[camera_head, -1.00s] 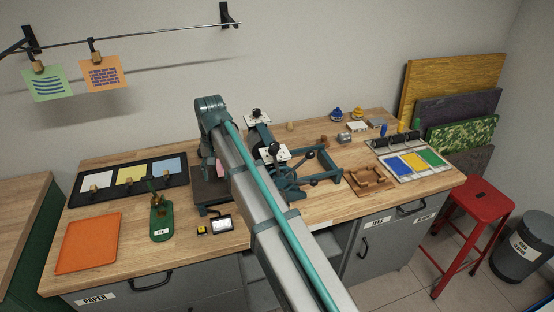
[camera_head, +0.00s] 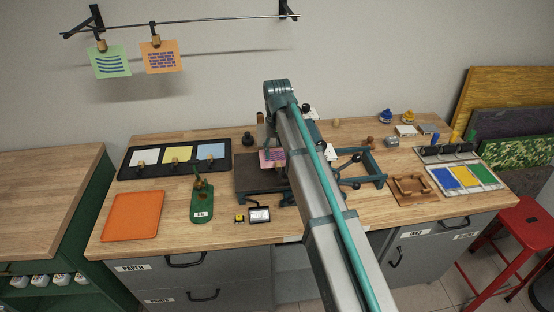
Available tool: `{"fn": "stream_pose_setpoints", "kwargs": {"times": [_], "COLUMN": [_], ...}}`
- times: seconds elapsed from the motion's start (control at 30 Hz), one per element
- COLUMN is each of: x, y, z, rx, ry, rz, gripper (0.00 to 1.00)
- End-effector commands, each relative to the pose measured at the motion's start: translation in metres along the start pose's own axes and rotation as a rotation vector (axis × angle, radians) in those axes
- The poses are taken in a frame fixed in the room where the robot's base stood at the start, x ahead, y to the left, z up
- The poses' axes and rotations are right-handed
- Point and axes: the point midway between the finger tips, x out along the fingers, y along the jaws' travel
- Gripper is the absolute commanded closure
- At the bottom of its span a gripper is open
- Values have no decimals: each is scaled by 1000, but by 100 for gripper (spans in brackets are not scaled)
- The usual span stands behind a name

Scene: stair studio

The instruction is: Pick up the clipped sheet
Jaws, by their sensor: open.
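A small pink sheet with dark printed marks (camera_head: 271,158) shows beside my arm, over the dark press bed (camera_head: 250,183). I cannot tell whether it touches the bed, and my arm hides its right part. My gripper (camera_head: 265,140) is just above the pink sheet, mostly hidden behind my arm link; its jaws are open. Other sheets with clips are in view: white (camera_head: 145,157), yellow (camera_head: 178,154) and pale blue (camera_head: 211,151) in a black tray (camera_head: 126,172). A green sheet (camera_head: 110,61) and an orange sheet (camera_head: 161,58) hang by clips from the wall rail.
An orange mat (camera_head: 133,216), a green stand (camera_head: 202,205) and a small display device (camera_head: 259,214) lie along the bench front. The press frame (camera_head: 370,165) stands right of my arm. A wooden frame (camera_head: 411,189) and colour tray (camera_head: 465,178) are farther right.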

Motion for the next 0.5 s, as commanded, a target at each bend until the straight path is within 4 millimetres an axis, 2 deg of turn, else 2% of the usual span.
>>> {"fn": "stream_pose_setpoints", "kwargs": {"times": [0.3,0.5], "x": [33,45], "y": [3,3], "z": [-1,-1], "rx": [0,0], "ry": [-2,0], "rz": [0,0], "gripper": [48,48]}}
